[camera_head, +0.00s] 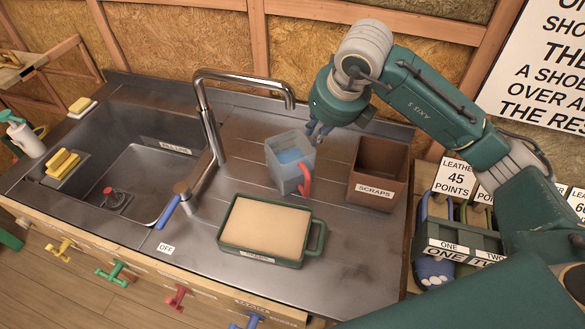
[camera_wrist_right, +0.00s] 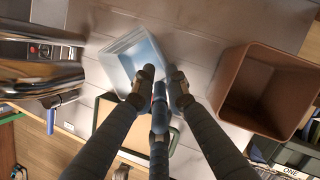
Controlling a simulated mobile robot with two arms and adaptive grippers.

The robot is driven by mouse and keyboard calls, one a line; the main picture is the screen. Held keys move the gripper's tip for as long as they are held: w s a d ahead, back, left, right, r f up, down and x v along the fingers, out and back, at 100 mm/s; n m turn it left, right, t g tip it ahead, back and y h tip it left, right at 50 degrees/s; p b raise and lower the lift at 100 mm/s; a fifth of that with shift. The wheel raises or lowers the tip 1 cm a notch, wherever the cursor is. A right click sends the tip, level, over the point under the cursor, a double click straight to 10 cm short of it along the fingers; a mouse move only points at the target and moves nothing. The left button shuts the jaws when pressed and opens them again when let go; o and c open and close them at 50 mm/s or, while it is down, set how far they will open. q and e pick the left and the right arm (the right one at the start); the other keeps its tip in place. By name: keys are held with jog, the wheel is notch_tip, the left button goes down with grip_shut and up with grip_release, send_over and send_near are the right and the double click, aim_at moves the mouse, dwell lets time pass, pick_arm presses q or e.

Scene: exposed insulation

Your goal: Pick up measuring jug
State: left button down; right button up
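The measuring jug (camera_head: 283,165) is a pale, see-through square jug with a red handle. It stands upright on the metal counter, with something blue showing inside. My right gripper (camera_head: 319,131) is just above and beside its right rim, near the handle side. In the right wrist view the jug (camera_wrist_right: 128,50) lies beyond the fingers (camera_wrist_right: 158,88), which cover its near corner and hide the handle. The fingertips look close together, but their opening is unclear. No grip on the jug shows. My left gripper is not in view.
A brown scraps bin (camera_head: 378,172) stands close to the right of the jug. A green-rimmed tray (camera_head: 232,240) with a beige slab lies in front. The tap (camera_head: 208,125) and sink (camera_head: 125,185) are to the left. Bare counter lies behind the jug.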

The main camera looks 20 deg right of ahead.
aim_at(308, 143)
jog(key=p+x, duration=0.3)
jog(key=x, duration=0.4)
jog(key=shift+w+a, duration=0.1)
jog(key=shift+w, duration=0.05)
jog(key=shift+w+f, duration=0.2)
jog(key=shift+f, duration=0.15)
jog(key=shift+c, duration=0.3)
grip_shut()
jog(key=shift+r, duration=0.15)
